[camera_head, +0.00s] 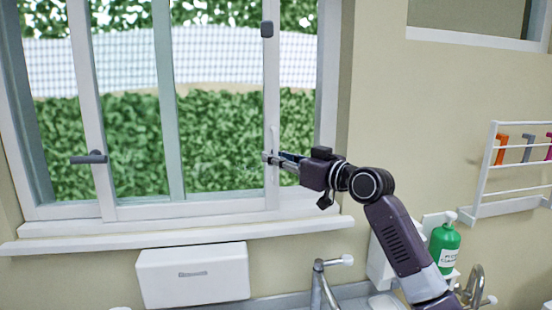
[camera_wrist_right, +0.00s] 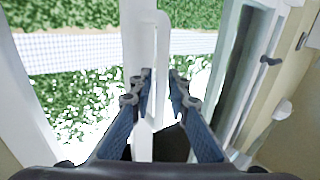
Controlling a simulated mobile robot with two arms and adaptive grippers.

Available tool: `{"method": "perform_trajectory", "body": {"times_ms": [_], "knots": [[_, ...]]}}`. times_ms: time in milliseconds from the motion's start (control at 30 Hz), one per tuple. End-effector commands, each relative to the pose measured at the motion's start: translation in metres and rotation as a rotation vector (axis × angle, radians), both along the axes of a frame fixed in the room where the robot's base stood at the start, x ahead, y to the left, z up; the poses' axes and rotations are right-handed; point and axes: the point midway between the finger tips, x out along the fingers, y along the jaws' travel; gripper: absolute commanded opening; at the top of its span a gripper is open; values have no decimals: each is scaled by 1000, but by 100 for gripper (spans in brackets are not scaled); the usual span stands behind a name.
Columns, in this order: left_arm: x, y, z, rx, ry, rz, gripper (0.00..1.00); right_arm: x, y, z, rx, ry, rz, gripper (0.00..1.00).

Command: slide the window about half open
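The window (camera_head: 272,95) has white frames, and a hedge and a pale mesh fence show behind it. An upright white stile with a slim vertical pull handle (camera_wrist_right: 163,65) stands at its right part. A strip of hedge shows between this stile and the right jamb. My right gripper (camera_head: 268,157) is at this stile, at the height of the handle. In the right wrist view its two fingers (camera_wrist_right: 160,76) are apart, one on each side of the handle; I cannot tell whether they touch it. My left gripper is not in view.
A grey lever handle (camera_head: 88,157) sits on a left upright of the window. A white sill (camera_head: 180,237) runs below. Under it are a white dispenser box (camera_head: 193,275), a tap (camera_head: 320,280) and a green bottle (camera_head: 444,245). A wall rack (camera_head: 485,175) is at the right.

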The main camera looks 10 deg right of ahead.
Motion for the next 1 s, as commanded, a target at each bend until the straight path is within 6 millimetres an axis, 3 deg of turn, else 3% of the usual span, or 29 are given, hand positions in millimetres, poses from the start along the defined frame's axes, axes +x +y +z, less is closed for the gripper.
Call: {"method": "perform_trajectory", "body": {"times_ms": [267,700,1000], "knots": [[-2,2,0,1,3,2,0,-12,-10,-1,-1,0,-1,16],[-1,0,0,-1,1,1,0,-78,-57,-2,-3,1,-2,16],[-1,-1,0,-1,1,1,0,-97,-70,-1,-1,1,0,16]]}}
